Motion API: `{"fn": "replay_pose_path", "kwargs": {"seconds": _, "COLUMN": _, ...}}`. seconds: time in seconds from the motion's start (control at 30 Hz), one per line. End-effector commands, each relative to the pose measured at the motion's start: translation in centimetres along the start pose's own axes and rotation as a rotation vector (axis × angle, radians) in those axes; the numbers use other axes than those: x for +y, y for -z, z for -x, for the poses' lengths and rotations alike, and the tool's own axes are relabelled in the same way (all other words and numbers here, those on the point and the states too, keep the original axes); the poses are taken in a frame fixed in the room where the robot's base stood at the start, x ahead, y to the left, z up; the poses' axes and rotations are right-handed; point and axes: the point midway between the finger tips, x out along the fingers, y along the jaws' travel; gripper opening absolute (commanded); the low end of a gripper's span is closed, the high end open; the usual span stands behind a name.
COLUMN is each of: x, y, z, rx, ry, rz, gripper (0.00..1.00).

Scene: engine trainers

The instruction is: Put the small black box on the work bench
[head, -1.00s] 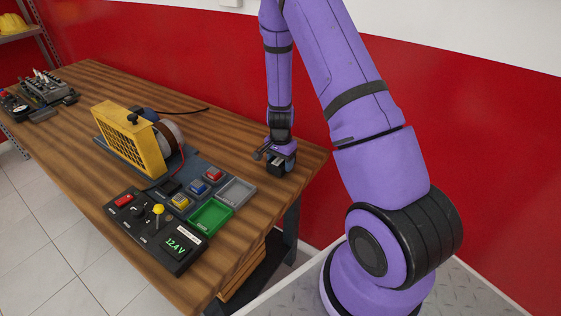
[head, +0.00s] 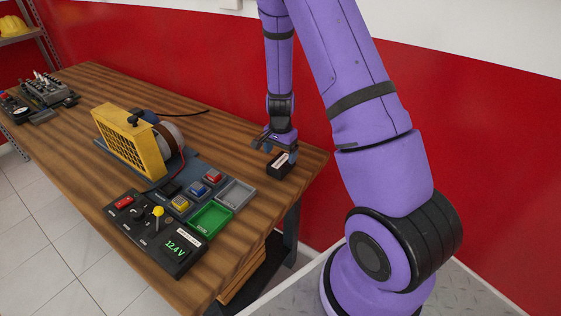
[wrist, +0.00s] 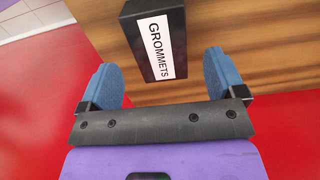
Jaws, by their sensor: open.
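The small black box (head: 279,164) sits on the wooden work bench (head: 245,128) near its right end. In the wrist view the black box (wrist: 137,48) shows a white label reading "GROMMETS". My gripper (head: 275,143) is just above and behind the box in the head view. In the wrist view my gripper (wrist: 156,80) has its two blue fingers wide apart, with the end of the box between and just ahead of them. The fingers do not appear to touch the box. The bench (wrist: 220,25) also shows under the box there.
A yellow-caged engine trainer (head: 130,142) stands mid-bench. In front are a black control panel (head: 150,232) reading 12.4V, a green tray (head: 211,218) and a grey tray (head: 236,193). A red wall (head: 480,150) rises behind the bench.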

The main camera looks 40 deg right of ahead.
Motion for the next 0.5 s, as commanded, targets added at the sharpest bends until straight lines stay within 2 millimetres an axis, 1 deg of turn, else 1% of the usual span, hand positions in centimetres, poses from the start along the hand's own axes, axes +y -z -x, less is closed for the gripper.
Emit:
{"fn": "replay_pose_path", "kwargs": {"seconds": 0.03, "x": -0.1, "y": 0.0, "z": 1.1, "rx": 0.002, "ry": 0.003, "rz": 0.002, "gripper": 0.89}}
{"fn": "replay_pose_path", "kwargs": {"seconds": 0.2, "x": 0.0, "y": 0.0, "z": 4.2, "rx": 0.001, "ry": 0.002, "rz": 0.001, "gripper": 0.89}}
{"fn": "replay_pose_path", "kwargs": {"seconds": 0.3, "x": -0.1, "y": 0.0, "z": 5.5, "rx": 0.001, "ry": 0.002, "rz": 0.001, "gripper": 0.89}}
{"fn": "replay_pose_path", "kwargs": {"seconds": 0.5, "x": 0.0, "y": -0.1, "z": 7.0, "rx": 0.000, "ry": 0.002, "rz": 0.003, "gripper": 0.89}}
